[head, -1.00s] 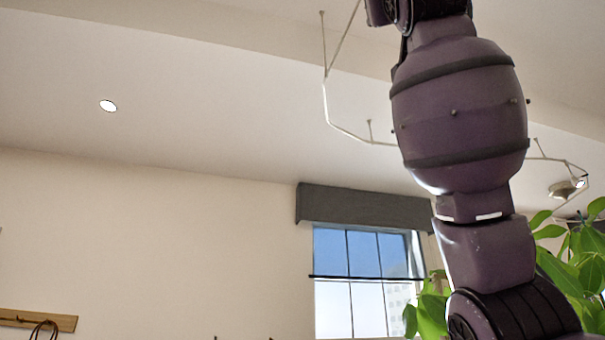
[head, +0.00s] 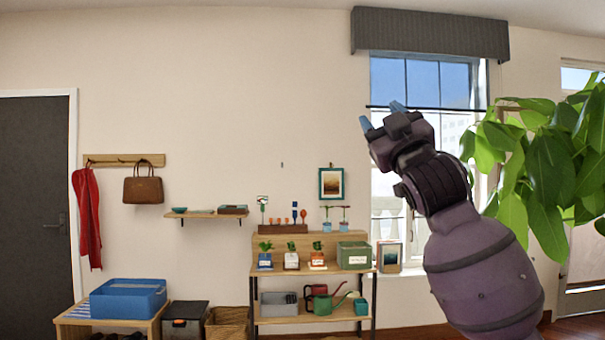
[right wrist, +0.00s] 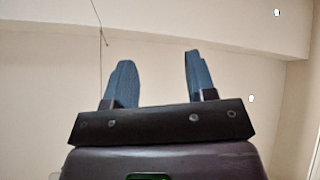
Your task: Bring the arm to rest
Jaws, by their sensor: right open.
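My right arm rises from the lower right of the head view, bent, with my right gripper (head: 381,115) up in front of the window. Its two blue fingers are apart and point up and to the left. In the right wrist view the right gripper (right wrist: 159,80) shows its fingers spread with nothing between them, against bare wall and ceiling. It touches nothing that I can see. My left gripper is in neither view.
A leafy plant (head: 545,165) stands close to the right of my arm. A shelf bench (head: 290,270) with pots and watering cans is against the wall. Left of it are a blue bin (head: 128,299), a wall shelf (head: 208,214) and a hook rail (head: 124,160).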

